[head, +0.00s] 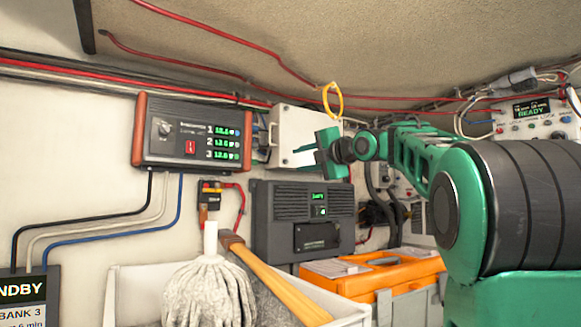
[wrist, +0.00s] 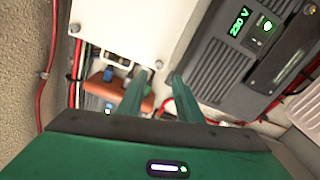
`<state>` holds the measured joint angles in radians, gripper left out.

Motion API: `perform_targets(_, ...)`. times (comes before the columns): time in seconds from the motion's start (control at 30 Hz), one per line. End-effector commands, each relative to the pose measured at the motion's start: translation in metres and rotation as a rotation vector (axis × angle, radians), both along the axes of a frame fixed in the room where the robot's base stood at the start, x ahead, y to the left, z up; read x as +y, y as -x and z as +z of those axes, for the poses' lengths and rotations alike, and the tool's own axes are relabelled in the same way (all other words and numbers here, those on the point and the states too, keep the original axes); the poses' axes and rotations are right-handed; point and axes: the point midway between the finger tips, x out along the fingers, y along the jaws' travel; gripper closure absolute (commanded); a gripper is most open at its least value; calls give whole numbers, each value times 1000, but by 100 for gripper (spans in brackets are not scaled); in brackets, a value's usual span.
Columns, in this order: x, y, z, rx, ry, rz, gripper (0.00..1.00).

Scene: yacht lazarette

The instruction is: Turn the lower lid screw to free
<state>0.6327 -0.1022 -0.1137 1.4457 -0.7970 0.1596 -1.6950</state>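A white box with a flat lid (head: 290,125) hangs on the wall; its lid also fills the upper middle of the wrist view (wrist: 125,25). The lower lid screw (wrist: 159,64) is a small grey round head near the lid's corner; in the head view it is a small dot (head: 285,161). The other lid screw (wrist: 73,28) sits at the upper corner. My gripper (head: 320,158) is in front of the box's right side. In the wrist view its fingers (wrist: 160,78) are apart, with the lower screw beyond the gap. Nothing is seen between them.
A display panel with red-brown ends (head: 190,135) is left of the box. A dark grey inverter (head: 270,225) is below. A yellow loop (head: 332,100) hangs from a red cable near my gripper. A mop (head: 210,285) and an orange toolbox (head: 385,270) stand lower down.

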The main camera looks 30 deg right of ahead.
Motion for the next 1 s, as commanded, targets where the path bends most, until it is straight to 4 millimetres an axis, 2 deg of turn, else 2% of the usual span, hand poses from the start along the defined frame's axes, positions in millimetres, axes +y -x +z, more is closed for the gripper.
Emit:
perform_targets(0.1,0,18,0,1,0,0,68)
perform_targets(0.3,0,32,-1,2,0,2,68)
perform_targets(1.0,-1,34,-1,1,0,1,68)
